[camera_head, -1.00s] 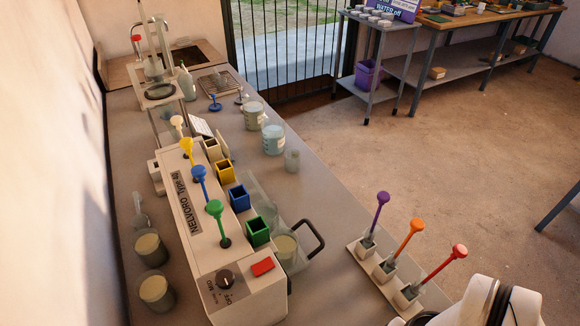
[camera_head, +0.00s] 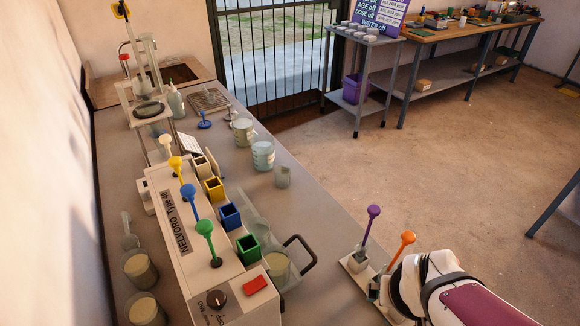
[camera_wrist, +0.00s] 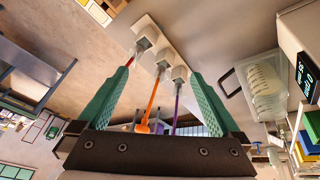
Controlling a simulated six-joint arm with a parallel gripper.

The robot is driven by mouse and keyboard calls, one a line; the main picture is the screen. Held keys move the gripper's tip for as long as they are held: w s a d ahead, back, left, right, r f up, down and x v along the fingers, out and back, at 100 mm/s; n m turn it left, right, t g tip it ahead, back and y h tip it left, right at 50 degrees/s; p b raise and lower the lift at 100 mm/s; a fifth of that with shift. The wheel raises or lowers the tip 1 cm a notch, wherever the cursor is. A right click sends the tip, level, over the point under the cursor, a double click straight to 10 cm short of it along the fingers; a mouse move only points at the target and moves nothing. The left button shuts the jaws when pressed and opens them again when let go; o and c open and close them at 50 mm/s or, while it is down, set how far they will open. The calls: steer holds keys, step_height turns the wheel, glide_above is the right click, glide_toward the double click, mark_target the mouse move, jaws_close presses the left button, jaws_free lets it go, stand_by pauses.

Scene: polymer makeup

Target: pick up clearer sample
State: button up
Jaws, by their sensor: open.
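In the head view, a white rack (camera_head: 352,262) holds small square cups with a purple-knobbed paddle (camera_head: 373,211) and an orange-knobbed paddle (camera_head: 407,238). My arm hides the red-knobbed one. In the wrist view, my gripper (camera_wrist: 159,73) is open and empty. Its green fingers frame the red paddle (camera_wrist: 132,64), the orange paddle (camera_wrist: 151,108) and the purple paddle (camera_wrist: 177,108) with their white cups (camera_wrist: 161,53); they look apart from the fingers. I cannot tell which sample is clearer.
The NELVORO stirrer unit (camera_head: 180,222) carries several coloured paddles and wells. A black-handled tray (camera_head: 299,248) stands beside it. Beakers of bluish liquid (camera_head: 263,155) stand further back, and cloudy beakers (camera_head: 140,270) at the left. The bench between the bluish beakers and the rack is clear.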

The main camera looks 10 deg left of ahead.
steer(key=w+a+f+n+t+y, duration=0.2)
steer(key=w+a+n, duration=0.2)
steer(key=w, duration=0.3)
steer(key=n+g+y, duration=0.1)
steer(key=n+y, duration=0.8)
steer(key=y, duration=0.4)
glide_toward(247, 225)
steer(key=x, duration=0.4)
steer(key=shift+a, duration=0.3)
jaws_close()
